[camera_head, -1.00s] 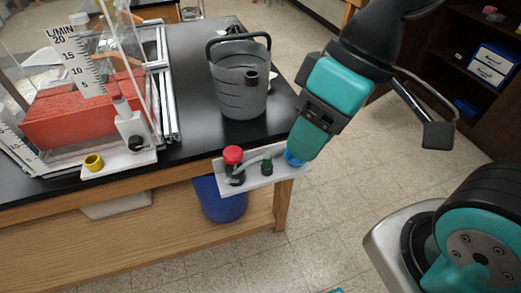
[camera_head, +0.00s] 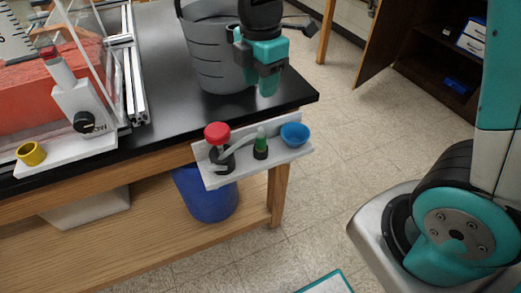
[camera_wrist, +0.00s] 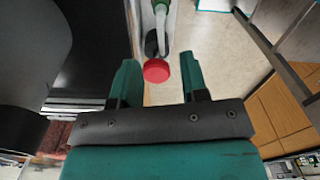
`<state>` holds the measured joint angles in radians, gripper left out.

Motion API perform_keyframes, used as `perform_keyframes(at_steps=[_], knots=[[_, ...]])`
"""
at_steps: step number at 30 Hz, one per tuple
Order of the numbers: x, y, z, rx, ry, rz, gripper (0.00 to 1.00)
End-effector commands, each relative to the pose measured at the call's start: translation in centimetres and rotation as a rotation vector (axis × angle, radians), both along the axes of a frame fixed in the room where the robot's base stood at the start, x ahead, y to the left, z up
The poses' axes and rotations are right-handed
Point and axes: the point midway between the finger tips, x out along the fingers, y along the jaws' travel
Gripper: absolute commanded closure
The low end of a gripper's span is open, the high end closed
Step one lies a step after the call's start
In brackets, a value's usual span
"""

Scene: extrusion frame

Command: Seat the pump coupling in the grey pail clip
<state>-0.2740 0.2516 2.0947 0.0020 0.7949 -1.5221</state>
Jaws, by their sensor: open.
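The grey pail (camera_head: 205,50) stands on the black bench top. Its side fills the left of the wrist view (camera_wrist: 30,45), with a dark round holder (camera_wrist: 20,132), likely its clip, below it. In the head view my arm covers that spot. On a white shelf at the bench edge, a green-topped black fitting (camera_head: 261,145), which may be the pump coupling, stands beside a red-capped black part (camera_head: 217,134) with a pale hose. The red cap also shows in the wrist view (camera_wrist: 156,70). My gripper (camera_head: 267,88) points down beside the pail, open and empty.
A blue cup (camera_head: 295,134) sits at the shelf's right end. A blue bucket (camera_head: 208,198) is under the bench. A clear-walled rig with a red block (camera_head: 40,92) and a yellow ring (camera_head: 31,153) stand at left. The floor at right is mostly clear.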

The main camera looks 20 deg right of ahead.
Motion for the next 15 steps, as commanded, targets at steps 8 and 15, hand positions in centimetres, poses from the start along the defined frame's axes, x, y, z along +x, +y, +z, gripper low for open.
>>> perform_keyframes(at_steps=[8,15], knots=[[-0.2,0.1,-6.4,-0.002,0.008,0.002,0.59],[-0.2,0.1,-10.2,0.000,0.003,0.002,0.59]])
